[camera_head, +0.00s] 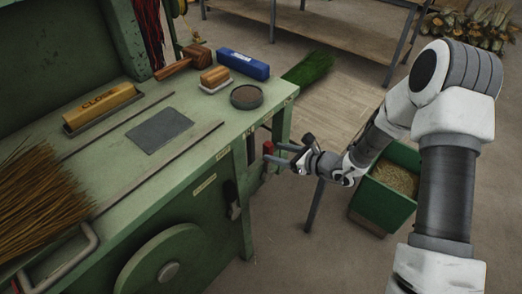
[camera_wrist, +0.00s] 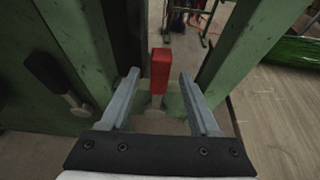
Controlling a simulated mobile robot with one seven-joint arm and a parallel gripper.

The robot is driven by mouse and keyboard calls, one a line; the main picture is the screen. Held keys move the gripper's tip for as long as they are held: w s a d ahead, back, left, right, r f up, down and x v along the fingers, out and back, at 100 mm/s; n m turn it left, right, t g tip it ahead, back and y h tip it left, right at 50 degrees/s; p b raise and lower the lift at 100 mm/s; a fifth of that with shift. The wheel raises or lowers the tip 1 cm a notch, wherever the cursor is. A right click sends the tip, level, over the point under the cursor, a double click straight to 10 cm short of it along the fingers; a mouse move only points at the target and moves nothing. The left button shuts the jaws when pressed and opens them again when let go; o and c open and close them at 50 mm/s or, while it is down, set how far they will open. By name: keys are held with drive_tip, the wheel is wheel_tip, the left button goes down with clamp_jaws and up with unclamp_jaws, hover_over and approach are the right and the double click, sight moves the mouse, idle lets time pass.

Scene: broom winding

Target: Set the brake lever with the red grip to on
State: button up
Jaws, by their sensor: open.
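The brake lever's red grip (camera_wrist: 160,71) stands upright in the wrist view, between and a little beyond the two fingers of my gripper (camera_wrist: 160,102). A pale shaft shows below the red grip. My gripper is open, and neither finger visibly touches the grip. In the head view the red grip (camera_head: 268,147) shows small at the right end of the green bench, just left of my gripper (camera_head: 282,154). The lever's base and any on or off marking are too small or hidden to read.
A second lever with a black grip (camera_head: 232,199) is on the green bench front (camera_head: 205,200), left of the red one. Green posts flank my fingers in the wrist view. A green bin (camera_head: 382,208) stands on the floor below my arm. A blue box (camera_head: 243,64) lies on the bench.

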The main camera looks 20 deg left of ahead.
drive_tip(key=b+x, duration=0.1)
drive_tip(key=x, duration=0.6)
clamp_jaws()
idle(1.3)
